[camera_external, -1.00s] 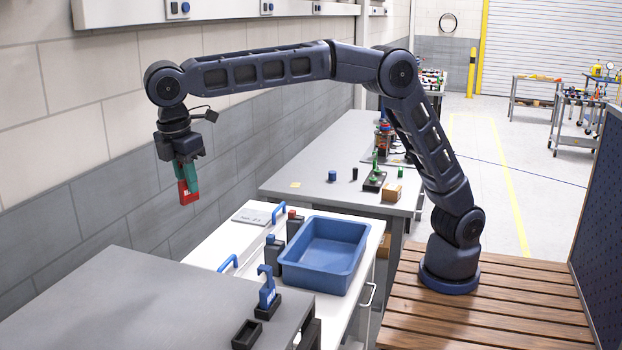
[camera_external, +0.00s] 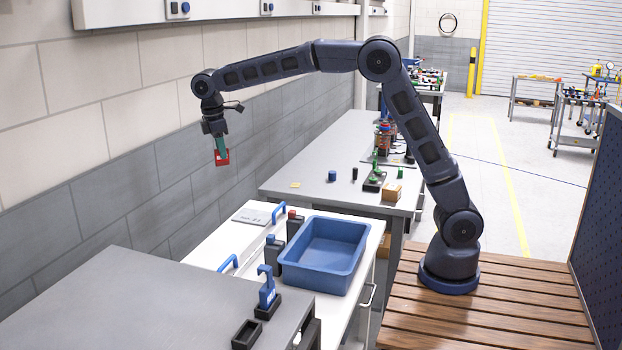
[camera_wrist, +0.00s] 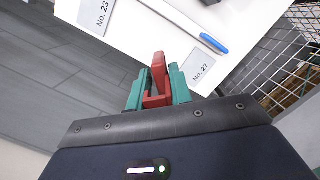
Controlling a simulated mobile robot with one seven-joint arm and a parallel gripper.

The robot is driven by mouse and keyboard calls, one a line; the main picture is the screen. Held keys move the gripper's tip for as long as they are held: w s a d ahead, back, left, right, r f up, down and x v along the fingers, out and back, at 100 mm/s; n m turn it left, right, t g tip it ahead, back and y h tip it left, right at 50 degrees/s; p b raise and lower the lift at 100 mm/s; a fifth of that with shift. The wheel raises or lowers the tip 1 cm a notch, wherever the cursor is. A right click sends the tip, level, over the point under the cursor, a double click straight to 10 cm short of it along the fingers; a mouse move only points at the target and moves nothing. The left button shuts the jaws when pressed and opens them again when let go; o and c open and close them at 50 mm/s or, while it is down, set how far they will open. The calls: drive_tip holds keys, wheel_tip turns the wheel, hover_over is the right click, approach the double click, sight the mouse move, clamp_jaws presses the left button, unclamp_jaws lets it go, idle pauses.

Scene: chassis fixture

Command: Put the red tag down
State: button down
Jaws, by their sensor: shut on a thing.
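The red tag (camera_external: 222,157) hangs from my gripper (camera_external: 219,143), high in the air near the wall, above and behind the white cabinet top in the external view. In the wrist view the red tag (camera_wrist: 157,80) sits between the green fingers of my gripper (camera_wrist: 158,90), which are shut on it. Its upper end sticks out past the fingertips. The tag touches no surface in either view.
A white cabinet top (camera_external: 222,252) holds a blue bin (camera_external: 323,255), dark bottles and blue handles. A grey table (camera_external: 120,300) in front bears a blue hook-shaped piece (camera_external: 267,288) in a black holder and an empty black holder (camera_external: 246,335). A grey bench (camera_external: 330,160) stands behind.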

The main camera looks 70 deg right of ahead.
drive_tip(key=s+d+f+m, duration=0.2)
drive_tip(key=d, duration=1.3)
drive_tip(key=s+d+f+m, duration=0.2)
drive_tip(key=s+d+f, duration=0.1)
drive_tip(key=d, duration=1.1)
drive_tip(key=s+d+f+m+y, duration=0.1)
drive_tip(key=s+d+f+m, duration=0.15)
drive_tip(key=s+d, duration=0.8)
drive_tip(key=s+d+f+m, duration=0.25)
drive_tip(key=s+d, duration=0.35)
drive_tip(key=d, duration=0.9)
drive_tip(key=f, duration=1.9)
drive_tip(key=shift+s+a+f, duration=0.2)
drive_tip(key=shift+f, duration=0.2)
drive_tip(key=c, duration=1.7)
unclamp_jaws()
drive_tip(key=shift+f, duration=0.15)
drive_tip(key=o, duration=0.4)
drive_tip(key=shift+o, duration=0.2)
